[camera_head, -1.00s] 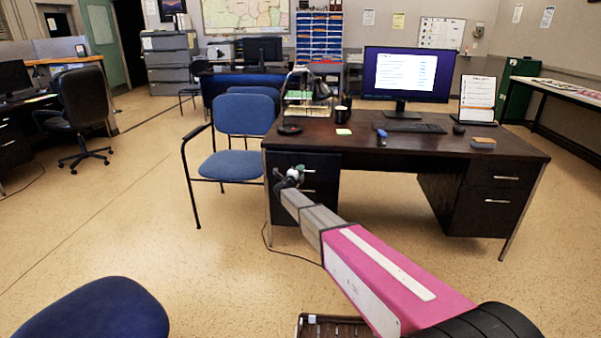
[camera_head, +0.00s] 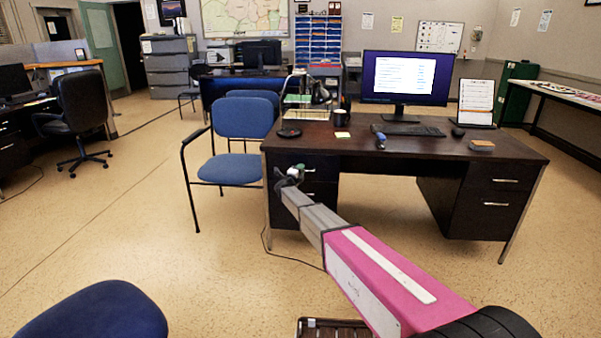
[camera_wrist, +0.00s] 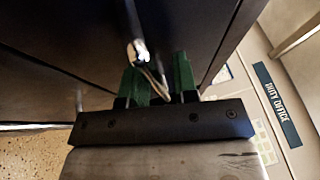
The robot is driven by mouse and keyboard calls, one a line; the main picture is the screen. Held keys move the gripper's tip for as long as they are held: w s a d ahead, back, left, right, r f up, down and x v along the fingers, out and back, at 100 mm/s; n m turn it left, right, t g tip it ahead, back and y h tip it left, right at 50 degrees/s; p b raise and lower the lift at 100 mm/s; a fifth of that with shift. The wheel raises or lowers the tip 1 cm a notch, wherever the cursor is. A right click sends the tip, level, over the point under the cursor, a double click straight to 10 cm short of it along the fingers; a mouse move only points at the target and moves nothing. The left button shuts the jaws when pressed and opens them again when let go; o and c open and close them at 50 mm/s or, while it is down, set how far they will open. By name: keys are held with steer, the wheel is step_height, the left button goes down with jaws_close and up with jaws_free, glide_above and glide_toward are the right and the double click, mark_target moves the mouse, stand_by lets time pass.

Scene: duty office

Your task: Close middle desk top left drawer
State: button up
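The middle desk (camera_head: 440,152) is dark wood, with a left drawer stack under its top. The top left drawer (camera_head: 318,166) has a dark front, partly hidden by my gripper (camera_head: 288,176); how far it stands out is hard to tell. In the wrist view, my gripper (camera_wrist: 160,82) has two green fingers spread apart at the dark drawer front (camera_wrist: 185,30). A shiny metal handle (camera_wrist: 140,52) shows at and between the fingertips. The fingers are not closed on it; contact is unclear.
A blue chair (camera_head: 235,168) stands left of the desk, and another blue chair (camera_head: 100,312) is at the lower left.

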steer(key=shift+w+f, duration=0.1)
steer(key=shift+f, duration=0.1)
steer(key=v, duration=1.1)
steer(key=shift+r, duration=0.3)
steer(key=shift+d, duration=0.1)
steer(key=s+d+f+n+g+y, duration=0.1)
steer(key=s+d+n+g+y, duration=0.2)
steer(key=s+d+n+g, duration=0.3)
steer(key=s+d+f+n+g+y, duration=0.1)
steer(key=s+d+n+g, duration=0.5)
steer(key=s, duration=2)
steer(key=s+d+f+n+g+y, duration=0.1)
steer(key=s+d+n+g+y, duration=0.3)
steer(key=s+d+n, duration=0.7)
steer(key=s+d+g, duration=0.2)
steer(key=s+d, duration=0.3)
steer(key=d, duration=0.6)
steer(key=shift+f+n+y, duration=0.25)
steer(key=shift+n+y, duration=0.05)
steer(key=shift+n, duration=0.1)
